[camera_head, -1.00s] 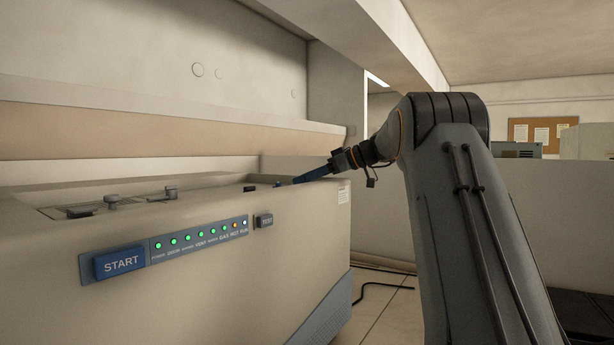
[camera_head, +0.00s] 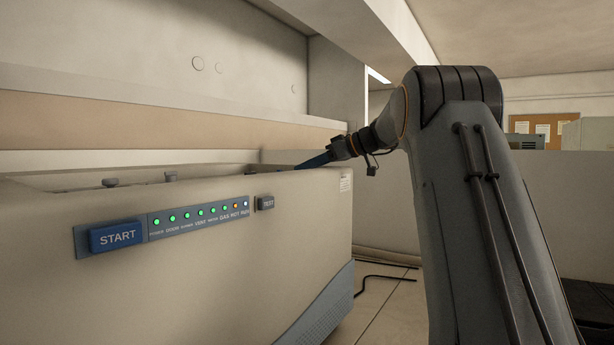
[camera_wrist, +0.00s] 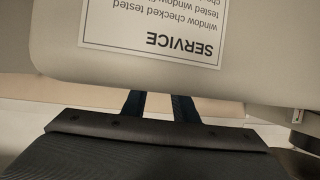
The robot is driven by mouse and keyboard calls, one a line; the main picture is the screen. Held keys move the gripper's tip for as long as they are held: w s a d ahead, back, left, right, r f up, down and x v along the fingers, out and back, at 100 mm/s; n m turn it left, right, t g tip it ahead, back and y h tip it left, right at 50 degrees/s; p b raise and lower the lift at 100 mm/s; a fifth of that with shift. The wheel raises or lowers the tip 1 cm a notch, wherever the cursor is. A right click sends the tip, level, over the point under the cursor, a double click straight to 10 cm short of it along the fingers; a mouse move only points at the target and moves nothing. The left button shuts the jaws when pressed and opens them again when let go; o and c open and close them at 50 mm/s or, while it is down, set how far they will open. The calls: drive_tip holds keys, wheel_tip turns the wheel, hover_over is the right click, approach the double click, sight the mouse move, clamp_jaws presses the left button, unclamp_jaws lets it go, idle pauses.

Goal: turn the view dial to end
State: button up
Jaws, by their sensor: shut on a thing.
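The spectrometer (camera_head: 210,270) is a large beige machine with a blue START button (camera_head: 117,237) on its front. My gripper (camera_head: 300,167) reaches over the far right part of its top, tilted down to the left. Its tips dip behind the front top edge. In the wrist view, its two dark blue fingers (camera_wrist: 159,106) stand a little apart and pass behind the beige casing (camera_wrist: 60,45). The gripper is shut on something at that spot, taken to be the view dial. The dial itself is hidden in both views, so its angle cannot be told.
A row of lit indicators (camera_head: 200,214) and a small dark button (camera_head: 265,203) are on the front. A SERVICE label (camera_wrist: 150,40) is on the casing. Cables (camera_head: 385,277) lie on the floor at right.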

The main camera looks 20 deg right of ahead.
drive_tip(key=m+h+b, duration=0.1)
drive_tip(key=b, duration=0.2)
drive_tip(key=shift+f+t, duration=0.15)
drive_tip(key=shift+t, duration=0.25)
drive_tip(key=shift+s+a+m+t+h+b, duration=0.1)
drive_tip(key=shift+m+t+h+b, duration=0.25)
drive_tip(key=shift+b, duration=0.5)
drive_tip(key=shift+r, duration=0.2)
drive_tip(key=o, duration=1.1)
drive_tip(key=shift+c, duration=0.2)
drive_tip(key=b+v, duration=0.2)
drive_tip(key=v, duration=0.5)
drive_tip(key=shift+s+d+r, duration=0.15)
drive_tip(key=shift+s+d, duration=0.1)
drive_tip(key=shift+s, duration=0.05)
drive_tip(key=shift+r, duration=0.1)
